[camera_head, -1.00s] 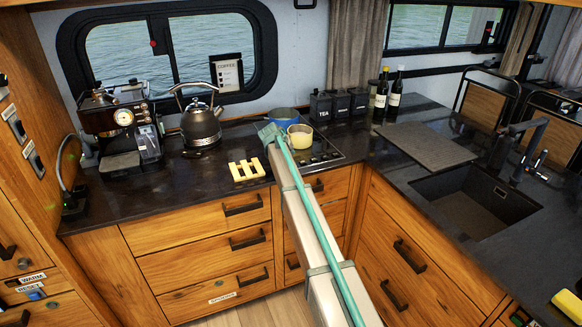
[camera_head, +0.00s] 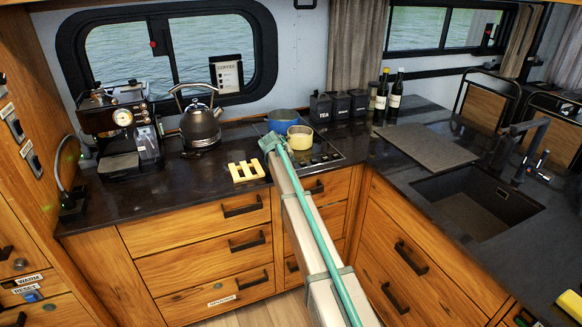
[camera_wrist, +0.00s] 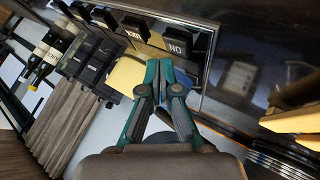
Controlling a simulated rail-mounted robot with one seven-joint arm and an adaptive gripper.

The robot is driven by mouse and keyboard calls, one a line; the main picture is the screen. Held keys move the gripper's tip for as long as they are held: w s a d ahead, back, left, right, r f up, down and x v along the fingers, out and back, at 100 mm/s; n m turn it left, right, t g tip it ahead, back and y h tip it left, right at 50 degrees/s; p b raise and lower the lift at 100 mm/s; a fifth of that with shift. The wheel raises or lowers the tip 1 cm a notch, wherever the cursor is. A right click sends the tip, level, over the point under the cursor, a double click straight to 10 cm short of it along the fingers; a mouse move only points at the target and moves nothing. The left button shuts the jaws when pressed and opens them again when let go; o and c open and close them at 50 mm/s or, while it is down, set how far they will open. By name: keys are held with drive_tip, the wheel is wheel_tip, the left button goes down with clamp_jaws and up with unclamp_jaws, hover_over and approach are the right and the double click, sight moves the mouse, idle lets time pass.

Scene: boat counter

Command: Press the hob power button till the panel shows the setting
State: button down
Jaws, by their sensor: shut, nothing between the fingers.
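The black hob (camera_head: 326,151) is set in the counter, partly hidden behind my arm in the head view. In the wrist view, the hob's glass edge carries several black square tabs; the nearest is the ON button (camera_wrist: 178,47), its label appearing upside down. My gripper (camera_wrist: 160,63) is shut and empty, its fingertips just beside this button. I cannot tell whether they touch it. In the head view my gripper (camera_head: 271,141) is at the hob's left front. I see no readable setting on the panel.
A cream pot (camera_head: 300,137) and a blue pot (camera_head: 283,121) stand on the hob. A kettle (camera_head: 201,126) stands further left, and black canisters (camera_head: 321,106) stand behind. The cutting board (camera_head: 428,146) is to the right.

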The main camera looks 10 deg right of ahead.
drive_tip(key=shift+f, duration=0.1)
idle(0.7)
drive_tip(key=shift+f+b, duration=0.35)
drive_tip(key=shift+b, duration=0.1)
drive_tip(key=shift+f+b, duration=0.3)
drive_tip(key=shift+f, duration=0.1)
idle(0.6)
drive_tip(key=shift+r, duration=0.85)
drive_tip(key=shift+r, duration=0.1)
drive_tip(key=shift+r+p, duration=0.75)
drive_tip(key=shift+r, duration=1.65)
drive_tip(key=shift+f, duration=0.1)
